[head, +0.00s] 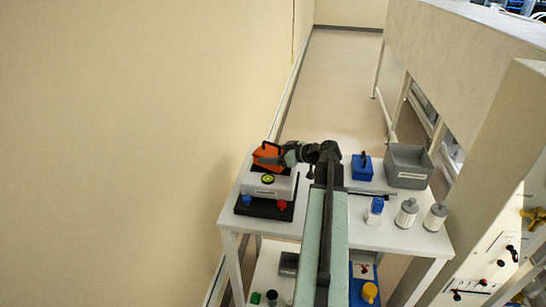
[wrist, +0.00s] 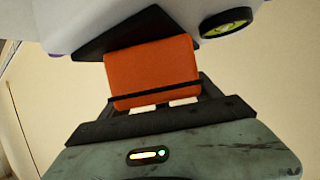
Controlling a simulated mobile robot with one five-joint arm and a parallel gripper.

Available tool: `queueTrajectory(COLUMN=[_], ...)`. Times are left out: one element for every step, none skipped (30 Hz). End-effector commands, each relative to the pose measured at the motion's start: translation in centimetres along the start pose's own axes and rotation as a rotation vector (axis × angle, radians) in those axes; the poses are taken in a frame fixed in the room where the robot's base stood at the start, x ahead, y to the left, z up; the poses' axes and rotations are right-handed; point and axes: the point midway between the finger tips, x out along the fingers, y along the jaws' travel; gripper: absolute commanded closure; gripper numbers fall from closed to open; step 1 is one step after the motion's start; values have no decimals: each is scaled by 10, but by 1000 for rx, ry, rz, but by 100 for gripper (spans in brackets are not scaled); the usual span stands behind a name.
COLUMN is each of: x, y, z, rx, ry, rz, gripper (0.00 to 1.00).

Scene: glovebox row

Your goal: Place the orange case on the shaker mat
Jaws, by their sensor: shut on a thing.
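The orange case (head: 264,153) is at the back of the white shaker (head: 284,189) at the left of the table in the head view. My gripper (head: 277,158) reaches it from the right and is shut on it. In the wrist view the orange case (wrist: 152,70) fills the space between the jaws, with a dark band across it. A dark flat patch, likely the shaker mat (wrist: 95,45), lies right behind the case, against the white shaker body (wrist: 70,15). I cannot tell whether the case rests on the mat or hovers just above it.
A blue case (head: 362,168), grey bin (head: 409,167) and white bottles (head: 406,213) stand on the table's right side. A wall runs along the left.

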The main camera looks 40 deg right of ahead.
Motion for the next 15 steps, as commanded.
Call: queueTrajectory(x=[0,0,-1,-1,-1,-2,-2,-2,-2,-2,-2,-3,-4,-8,-14], y=[0,0,1,1,1,1,1,2,2,2,2,2,2,2,2], z=[1,1,1,1,1,1,1,1,1,1,1,0,-1,-1,-2], rx=[0,0,1,1,1,1,1,1,2,2,2,2,2,2,3], ry=[0,0,0,0,0,0,0,0,0,0,0,0,0,0,0], rz=[1,1,2,2,3,3,3,4,4,4,4,5,5,6,7], gripper=[19,11,6,6,6,6,6,6,6,6,6,6,6,6,6])
